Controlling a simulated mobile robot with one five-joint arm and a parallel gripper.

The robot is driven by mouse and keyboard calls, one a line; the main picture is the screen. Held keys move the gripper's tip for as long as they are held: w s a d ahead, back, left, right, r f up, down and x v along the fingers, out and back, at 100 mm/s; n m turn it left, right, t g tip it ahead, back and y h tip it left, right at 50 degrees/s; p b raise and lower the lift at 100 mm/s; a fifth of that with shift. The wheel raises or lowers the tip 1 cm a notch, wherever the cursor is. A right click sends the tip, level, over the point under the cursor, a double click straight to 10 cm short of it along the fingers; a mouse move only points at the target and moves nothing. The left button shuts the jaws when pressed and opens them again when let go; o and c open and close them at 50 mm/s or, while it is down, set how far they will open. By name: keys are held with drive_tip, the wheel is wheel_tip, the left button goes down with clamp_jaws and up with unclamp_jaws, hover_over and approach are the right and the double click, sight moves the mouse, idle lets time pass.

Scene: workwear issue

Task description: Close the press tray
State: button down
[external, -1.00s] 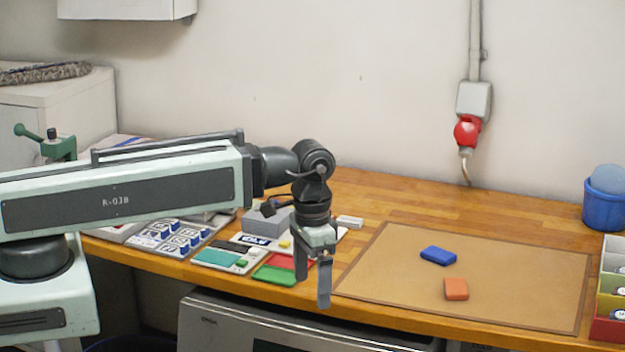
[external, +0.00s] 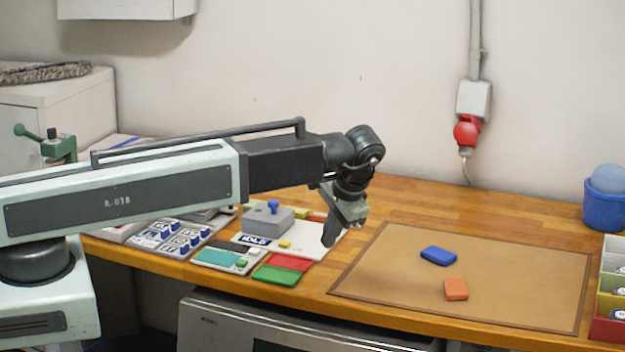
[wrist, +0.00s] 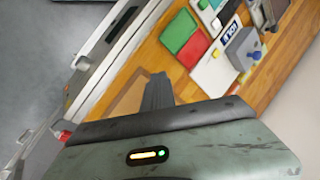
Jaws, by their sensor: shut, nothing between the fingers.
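My gripper (external: 331,238) is shut and empty, tilted above the right end of the white board, left of the brown mat. In the wrist view its dark fingers (wrist: 158,92) show close together. A grey block with a blue knob (external: 268,219) stands on the white board (external: 303,244) to the left of my gripper; it also shows in the wrist view (wrist: 242,50). A pale appliance (external: 240,322) with a dark front panel sits under the bench. I cannot tell for sure which part is the press tray or how far open it is.
A red pad (external: 289,262) and a green pad (external: 275,275) lie at the bench's front edge. The brown mat (external: 380,270) holds a blue block (external: 438,256) and an orange block (external: 456,289). A blue tub (external: 604,210) stands at right. The bench behind the mat is clear.

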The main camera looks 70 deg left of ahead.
drive_tip(key=w+a+r+n+g+y+b, duration=0.1)
drive_tip(key=w+a, duration=0.2)
drive_tip(key=a, duration=0.5)
drive_tip(key=w+a+n+g+y, duration=0.1)
drive_tip(key=w+a, duration=0.1)
drive_tip(key=a, duration=0.7)
drive_tip(key=n+g+b, duration=0.2)
drive_tip(key=n, duration=0.1)
approach(257, 207)
drive_tip(key=r, duration=0.3)
drive_tip(key=shift+s, duration=0.4)
drive_tip(key=b+x, duration=0.2)
drive_tip(key=x, duration=0.1)
drive_tip(key=b+x, duration=0.5)
drive_tip(key=x, duration=0.1)
drive_tip(key=shift+a+f, duration=0.15)
drive_tip(key=shift+f, duration=0.35)
drive_tip(key=s+a, duration=0.1)
drive_tip(key=a, duration=0.2)
drive_tip(key=shift+s+f, duration=0.1)
drive_tip(key=shift+s, duration=0.3)
drive_tip(key=shift+s+a, duration=0.2)
drive_tip(key=shift+a, duration=0.15)
drive_tip(key=s+a, duration=0.9)
drive_tip(key=shift+s+a, duration=0.15)
drive_tip(key=shift+s, duration=0.1)
